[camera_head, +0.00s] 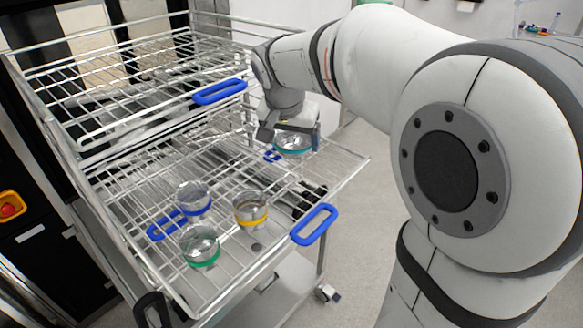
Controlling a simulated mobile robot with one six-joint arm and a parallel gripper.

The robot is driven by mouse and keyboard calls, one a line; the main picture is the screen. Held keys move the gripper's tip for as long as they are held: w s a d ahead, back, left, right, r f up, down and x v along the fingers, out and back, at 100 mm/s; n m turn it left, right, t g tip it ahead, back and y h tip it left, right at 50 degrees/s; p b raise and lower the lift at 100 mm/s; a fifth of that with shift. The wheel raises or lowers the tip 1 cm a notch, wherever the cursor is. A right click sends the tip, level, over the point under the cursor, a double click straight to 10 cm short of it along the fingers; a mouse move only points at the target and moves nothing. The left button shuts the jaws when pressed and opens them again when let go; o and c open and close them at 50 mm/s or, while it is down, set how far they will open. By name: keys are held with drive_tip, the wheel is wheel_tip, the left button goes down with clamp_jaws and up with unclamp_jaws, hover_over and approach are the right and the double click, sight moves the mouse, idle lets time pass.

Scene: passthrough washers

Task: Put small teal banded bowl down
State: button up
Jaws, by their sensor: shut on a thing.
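The small teal banded bowl (292,146) is a shiny metal bowl with a teal band around its lower part. It is directly under my gripper (288,134), at the right back part of the lower wire rack (150,190). My gripper points down and is shut on the bowl near its rim. The fingertips are small and partly hidden by the gripper body. I cannot tell whether the bowl's base touches the rack or is a little above it.
On the lower rack stand a blue banded bowl (193,199), a yellow banded bowl (251,209) and a green banded bowl (200,246). Blue handles (315,225) stick out at the rack. The upper wire rack (130,75) is at the back left. Bare rack shows left of my gripper.

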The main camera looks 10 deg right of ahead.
wheel_tip(320, 180, down, 9)
drive_tip(key=shift+d+f+p, duration=0.1)
drive_tip(key=shift+f+p, duration=0.1)
drive_tip(key=shift+p, duration=0.3)
drive_tip(key=shift+f, duration=0.1)
drive_tip(key=o, duration=1)
